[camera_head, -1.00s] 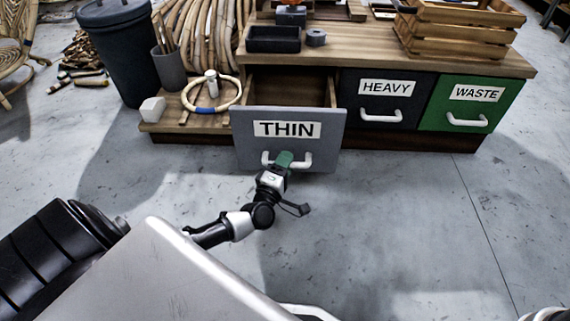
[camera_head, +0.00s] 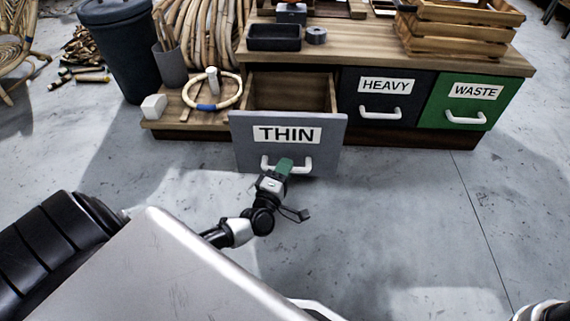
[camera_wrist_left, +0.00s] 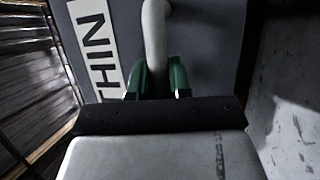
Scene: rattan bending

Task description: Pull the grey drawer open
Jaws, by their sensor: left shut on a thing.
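The grey drawer (camera_head: 325,130), labelled THIN, stands pulled out from the wooden bench, and its empty-looking inside (camera_head: 290,92) shows behind the front. Its white handle (camera_head: 303,165) is on the lower front. My left gripper (camera_head: 284,166) is at the handle, with its green fingers shut on it. In the left wrist view the green fingers (camera_wrist_left: 158,80) sit on both sides of the white handle (camera_wrist_left: 154,35), in front of the grey drawer front (camera_wrist_left: 210,40). My right gripper does not show.
Closed drawers labelled HEAVY (camera_head: 383,98) and WASTE (camera_head: 468,101) are to the right. A low shelf on the left holds a rattan ring (camera_head: 228,100) and a white block (camera_head: 154,107). A wooden crate (camera_head: 462,35) and black tray (camera_head: 273,38) stand on the bench top. The floor in front is clear.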

